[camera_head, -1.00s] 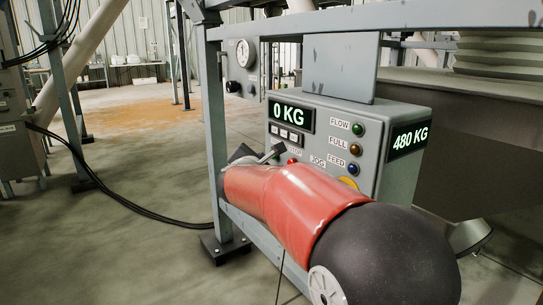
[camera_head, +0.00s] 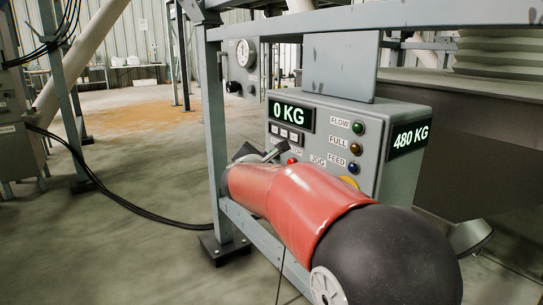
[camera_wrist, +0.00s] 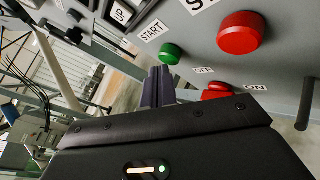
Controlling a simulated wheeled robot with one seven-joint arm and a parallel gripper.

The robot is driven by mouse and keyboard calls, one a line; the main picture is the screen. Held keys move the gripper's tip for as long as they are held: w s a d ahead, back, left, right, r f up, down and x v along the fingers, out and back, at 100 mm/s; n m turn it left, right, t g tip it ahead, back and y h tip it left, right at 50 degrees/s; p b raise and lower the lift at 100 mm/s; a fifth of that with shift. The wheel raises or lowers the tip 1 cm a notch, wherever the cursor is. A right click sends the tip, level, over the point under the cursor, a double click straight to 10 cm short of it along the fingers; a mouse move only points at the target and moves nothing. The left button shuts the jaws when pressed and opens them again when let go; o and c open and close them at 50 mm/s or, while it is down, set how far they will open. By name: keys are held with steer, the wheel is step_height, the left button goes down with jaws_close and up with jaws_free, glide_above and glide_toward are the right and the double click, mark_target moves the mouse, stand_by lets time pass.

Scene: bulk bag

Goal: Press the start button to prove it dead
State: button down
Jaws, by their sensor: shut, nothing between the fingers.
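The green start button (camera_wrist: 170,54) sits beside its START label (camera_wrist: 153,31) on the grey control box (camera_head: 405,170). My gripper (camera_wrist: 159,72) is shut and empty, its fingertips close beside the green button in the wrist view. I cannot tell whether they touch it. A large red button (camera_wrist: 240,33) is to the right of the green one. In the head view my gripper (camera_head: 274,152) is at the lower left of the box front, and my red arm covers part of that front. The green start button cannot be made out there.
A red switch (camera_wrist: 218,90) with OFF and ON labels is below the large red button. The box display (camera_head: 290,116) reads 0 KG and the side display (camera_head: 409,138) reads 480 KG. A steel frame post (camera_head: 215,140) stands left of the box.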

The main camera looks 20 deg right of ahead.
steer(key=shift+w+d, duration=0.15)
steer(key=shift+d, duration=0.3)
stand_by(0.6)
steer(key=shift+a, duration=0.1)
steer(key=shift+s+a+b, duration=0.3)
steer(key=shift+a, duration=0.45)
steer(key=shift+a, duration=0.1)
steer(key=a, duration=0.1)
steer(key=s+a, duration=0.1)
steer(key=a, duration=0.2)
steer(key=shift+s+a, duration=0.3)
